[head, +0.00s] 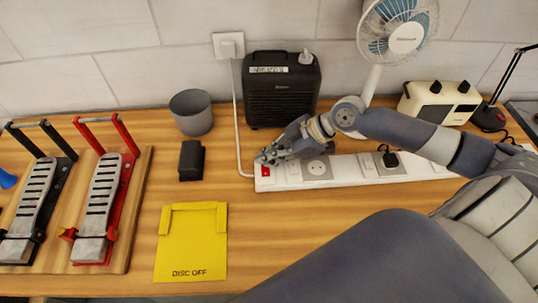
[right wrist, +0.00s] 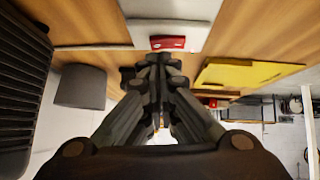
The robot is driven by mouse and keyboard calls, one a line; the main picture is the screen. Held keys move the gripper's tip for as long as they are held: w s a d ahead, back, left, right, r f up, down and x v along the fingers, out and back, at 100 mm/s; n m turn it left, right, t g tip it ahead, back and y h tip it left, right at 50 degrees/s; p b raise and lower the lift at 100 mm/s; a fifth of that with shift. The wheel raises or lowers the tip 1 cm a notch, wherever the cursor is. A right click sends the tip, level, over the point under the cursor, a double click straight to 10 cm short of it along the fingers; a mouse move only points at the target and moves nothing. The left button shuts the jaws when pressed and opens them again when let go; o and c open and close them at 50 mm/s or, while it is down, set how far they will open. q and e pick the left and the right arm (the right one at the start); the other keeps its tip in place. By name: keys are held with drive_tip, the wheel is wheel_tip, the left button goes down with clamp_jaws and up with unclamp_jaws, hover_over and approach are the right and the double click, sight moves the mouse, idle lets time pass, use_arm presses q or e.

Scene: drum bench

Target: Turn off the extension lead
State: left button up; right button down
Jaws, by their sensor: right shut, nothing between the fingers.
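The white extension lead (head: 318,182) lies on the wooden bench below the black box, running left to right. Its red switch (head: 265,170) is at its left end, and it also shows in the right wrist view (right wrist: 168,43). My right gripper (head: 264,158) is shut and empty, with its fingertips just above and behind the red switch. In the right wrist view the closed fingertips (right wrist: 160,60) are just below the switch; I cannot tell whether they touch it. A black plug (head: 390,159) sits in one socket of the lead. My left gripper is not in view.
A black box with a grille (head: 281,92), a grey cup (head: 191,112) and a white fan (head: 399,35) stand at the back. A small black block (head: 191,161) and a yellow "DISC OFF" plate (head: 192,250) lie left of the lead. Two drum pedals (head: 105,195) are at far left.

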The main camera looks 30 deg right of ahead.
drive_tip(key=shift+f, duration=0.35)
drive_tip(key=shift+w+d+f+b, duration=0.15)
drive_tip(key=shift+w+f+b, duration=0.05)
drive_tip(key=shift+f+b, duration=0.2)
drive_tip(key=shift+s, duration=0.15)
